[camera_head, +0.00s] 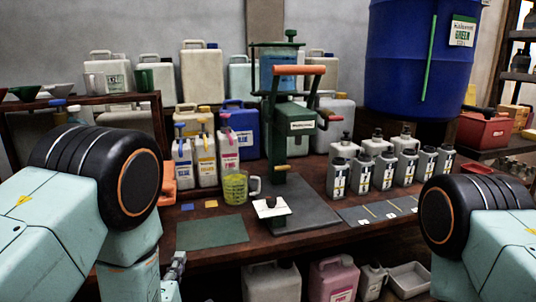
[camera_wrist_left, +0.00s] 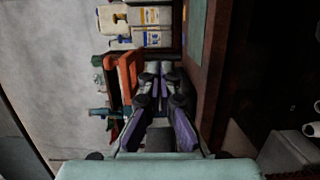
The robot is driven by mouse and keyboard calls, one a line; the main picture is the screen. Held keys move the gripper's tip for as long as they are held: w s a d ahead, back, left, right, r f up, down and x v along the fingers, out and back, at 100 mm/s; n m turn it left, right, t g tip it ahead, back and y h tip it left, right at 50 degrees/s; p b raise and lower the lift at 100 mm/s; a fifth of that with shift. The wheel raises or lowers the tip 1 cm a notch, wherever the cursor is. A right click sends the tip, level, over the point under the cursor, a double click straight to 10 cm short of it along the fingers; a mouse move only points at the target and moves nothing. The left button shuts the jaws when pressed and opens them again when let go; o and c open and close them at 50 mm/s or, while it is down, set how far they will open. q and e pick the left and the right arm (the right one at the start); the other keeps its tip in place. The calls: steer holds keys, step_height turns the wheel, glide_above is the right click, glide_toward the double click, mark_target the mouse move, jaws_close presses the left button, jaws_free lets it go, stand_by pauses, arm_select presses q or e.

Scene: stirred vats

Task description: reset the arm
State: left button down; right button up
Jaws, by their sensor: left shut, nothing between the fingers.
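My left arm (camera_head: 60,225) comes in from the left of the head view, and its gripper (camera_head: 177,265) is at the bottom, in front of the workbench's front edge. In the left wrist view the gripper (camera_wrist_left: 166,68) has its fingers together, shut with nothing between them. My right arm (camera_head: 490,230) shows at the right edge of the head view. Its gripper is out of the frame.
The workbench (camera_head: 330,238) holds a green press (camera_head: 285,120), a measuring jug (camera_head: 236,187) with yellow-green liquid, and several bottles and jugs. A blue vat (camera_head: 410,60) stands behind at right. An orange tray (camera_wrist_left: 128,75) shows beside the gripper. Jugs (camera_head: 272,282) stand below the bench.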

arm_select(q)
steer(key=s+a+f+m+g, duration=0.2)
steer(key=s+f+m+g, duration=0.7)
steer(key=s+f+m, duration=0.55)
steer(key=s+f+m+g, duration=0.2)
steer(key=s+f+g, duration=0.2)
steer(key=s, duration=0.8)
steer(key=s+a+f+m+g+h, duration=0.1)
steer(key=s+f+g, duration=0.3)
steer(key=s, duration=0.8)
steer(key=shift+a+m+g, duration=0.15)
steer(key=shift+m+g, duration=0.2)
steer(key=shift+g, duration=0.15)
